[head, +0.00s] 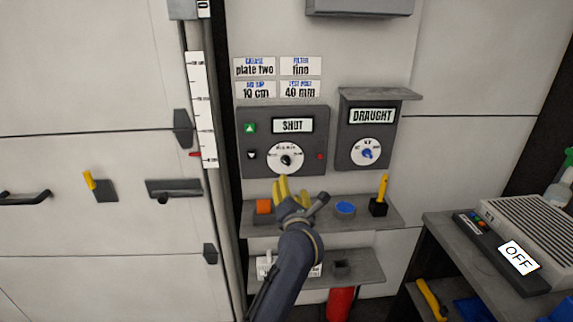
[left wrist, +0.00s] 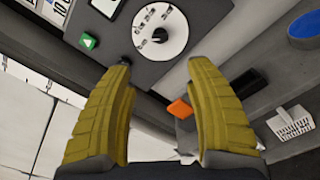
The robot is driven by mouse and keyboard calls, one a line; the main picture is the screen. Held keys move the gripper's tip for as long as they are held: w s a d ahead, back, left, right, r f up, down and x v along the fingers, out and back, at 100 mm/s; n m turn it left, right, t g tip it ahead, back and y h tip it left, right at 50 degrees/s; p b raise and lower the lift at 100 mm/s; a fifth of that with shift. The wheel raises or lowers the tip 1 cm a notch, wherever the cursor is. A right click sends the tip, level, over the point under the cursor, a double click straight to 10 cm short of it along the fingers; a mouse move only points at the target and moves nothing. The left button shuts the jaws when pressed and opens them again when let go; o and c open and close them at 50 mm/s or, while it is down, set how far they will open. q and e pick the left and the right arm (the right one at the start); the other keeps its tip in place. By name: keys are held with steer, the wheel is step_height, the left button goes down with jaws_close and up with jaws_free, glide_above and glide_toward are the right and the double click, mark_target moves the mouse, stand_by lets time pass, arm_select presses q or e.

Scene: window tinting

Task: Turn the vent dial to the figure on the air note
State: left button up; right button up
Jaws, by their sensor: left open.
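A grey panel (head: 245,140) reads SHUT and carries a white dial (head: 286,170) with a black knob; the dial also shows in the left wrist view (left wrist: 172,30). A second panel reads DRAUGHT (head: 371,116) and has a white dial with a blue knob (head: 367,154). No label I can read names the vent dial. Of several notes above, the lower left one (head: 256,93) reads 10 cm; its small blue heading looks like "air gap". My left gripper (head: 284,184) is open and empty, just below the black-knobbed dial. Its yellow fingers (left wrist: 158,68) stand apart, short of the knob.
A shelf (head: 325,208) below the panels holds an orange block (head: 264,206), a blue disc (head: 345,208) and a yellow-handled tool (head: 382,188). A lower shelf (head: 365,272) lies under it. A grey unit marked OFF (head: 518,257) stands on a bench at the right.

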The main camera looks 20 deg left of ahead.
mark_target(287, 163)
arm_select(q)
steer(key=x, duration=1.7)
steer(key=shift+c, duration=0.2)
jaws_close()
stand_by(0.5)
